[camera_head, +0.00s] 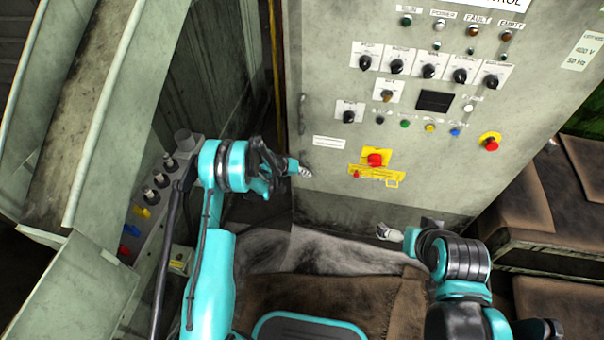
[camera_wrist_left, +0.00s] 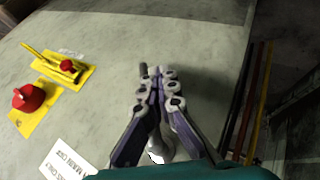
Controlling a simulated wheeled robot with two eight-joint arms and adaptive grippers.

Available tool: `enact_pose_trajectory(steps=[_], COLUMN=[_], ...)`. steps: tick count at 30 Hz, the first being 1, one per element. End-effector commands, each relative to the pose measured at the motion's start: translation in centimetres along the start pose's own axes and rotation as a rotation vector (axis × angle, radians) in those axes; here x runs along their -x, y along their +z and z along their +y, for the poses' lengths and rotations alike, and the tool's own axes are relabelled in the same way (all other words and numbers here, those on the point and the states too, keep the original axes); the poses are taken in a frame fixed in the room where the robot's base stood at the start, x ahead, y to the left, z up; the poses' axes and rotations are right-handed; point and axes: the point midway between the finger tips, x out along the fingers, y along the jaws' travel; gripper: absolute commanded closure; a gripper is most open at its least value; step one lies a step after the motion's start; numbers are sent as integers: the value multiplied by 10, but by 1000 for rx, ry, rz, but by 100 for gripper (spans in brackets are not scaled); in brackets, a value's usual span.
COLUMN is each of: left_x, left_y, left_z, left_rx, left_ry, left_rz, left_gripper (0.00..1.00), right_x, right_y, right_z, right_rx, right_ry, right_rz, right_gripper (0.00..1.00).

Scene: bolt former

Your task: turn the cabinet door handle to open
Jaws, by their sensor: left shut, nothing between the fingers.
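The grey control cabinet (camera_head: 325,185) stands ahead of me. A slim dark upright handle (camera_head: 301,114) is at the left edge of its front. My left gripper (camera_head: 302,170) is below this handle, close to the lower left of the cabinet front. In the left wrist view my left gripper (camera_wrist_left: 158,76) is shut and empty in front of the grey panel (camera_wrist_left: 210,60). A small dark piece (camera_wrist_left: 144,70) shows beside its fingertips, partly hidden; I cannot tell if it is the handle. My right gripper (camera_head: 386,233) is low before the cabinet, too small to judge.
A red knob (camera_head: 375,159) on a yellow plate sits right of my left gripper; it also shows in the left wrist view (camera_wrist_left: 28,97). A red button (camera_head: 491,145) is farther right. A side console (camera_head: 150,225) and metal chute (camera_head: 105,110) crowd the left.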

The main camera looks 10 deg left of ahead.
Motion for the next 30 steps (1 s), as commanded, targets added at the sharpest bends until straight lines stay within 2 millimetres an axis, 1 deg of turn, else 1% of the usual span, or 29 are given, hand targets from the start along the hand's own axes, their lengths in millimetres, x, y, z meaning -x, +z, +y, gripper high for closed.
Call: enact_pose_trajectory(steps=[9, 30], left_x=[-2, -2], left_y=[0, 0], left_z=[8, 9], left_rx=[-1, -1], left_ry=[1, 1], left_rz=[0, 0], left_gripper=[100, 100], right_x=[0, 0], right_y=[0, 0], right_z=[0, 0], right_rx=[0, 0], right_ry=[0, 0], right_rz=[0, 0], right_gripper=[0, 0])
